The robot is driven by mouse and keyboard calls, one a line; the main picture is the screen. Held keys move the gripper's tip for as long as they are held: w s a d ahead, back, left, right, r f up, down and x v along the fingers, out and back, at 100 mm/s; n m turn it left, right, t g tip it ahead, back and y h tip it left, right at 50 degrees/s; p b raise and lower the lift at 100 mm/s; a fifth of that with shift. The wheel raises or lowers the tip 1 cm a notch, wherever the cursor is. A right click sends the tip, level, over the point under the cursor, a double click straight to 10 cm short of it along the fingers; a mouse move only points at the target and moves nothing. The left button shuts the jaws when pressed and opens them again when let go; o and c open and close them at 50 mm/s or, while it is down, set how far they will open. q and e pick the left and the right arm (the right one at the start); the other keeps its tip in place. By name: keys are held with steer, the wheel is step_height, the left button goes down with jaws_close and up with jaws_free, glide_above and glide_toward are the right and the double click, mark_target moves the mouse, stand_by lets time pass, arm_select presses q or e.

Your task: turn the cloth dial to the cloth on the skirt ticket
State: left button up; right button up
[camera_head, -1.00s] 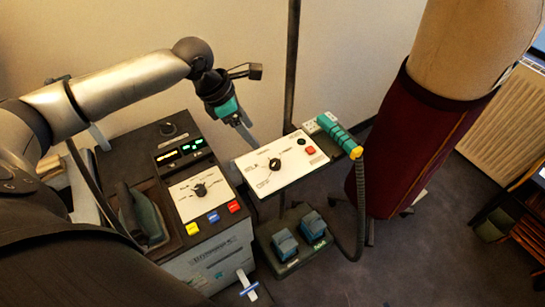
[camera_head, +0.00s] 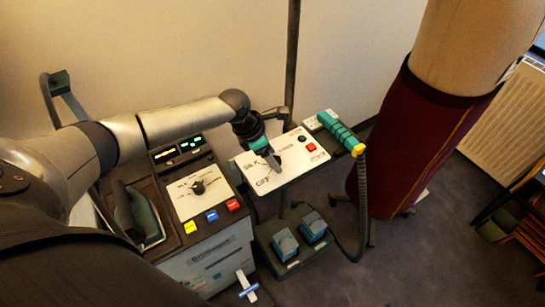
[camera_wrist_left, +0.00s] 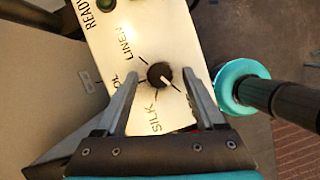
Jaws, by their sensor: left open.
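The cloth dial (camera_wrist_left: 157,74) is a dark round knob on a white panel (camera_head: 252,184). In the left wrist view, LINEN reads above left of it, a word ending in OL at left and SILK below. Its white pointer points to the lower right, towards a finger that hides any label there. My left gripper (camera_head: 274,164) is open, its fingers on either side of the knob; I cannot tell if they touch it. In the head view the gripper hides the dial. The maroon skirt (camera_head: 405,150) hangs on a dress form; I cannot read a ticket on it.
A teal-handled steamer (camera_head: 338,130) with a hose stands right of the panel. A red button (camera_head: 311,147) is beside the dial. At left, a dark machine has another knob (camera_head: 198,187), colored buttons and an iron (camera_head: 140,215). Blue pedals (camera_head: 285,243) lie below.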

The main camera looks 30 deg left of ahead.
arm_select(q)
steer(key=shift+f, duration=0.1)
jaws_close()
stand_by(0.6)
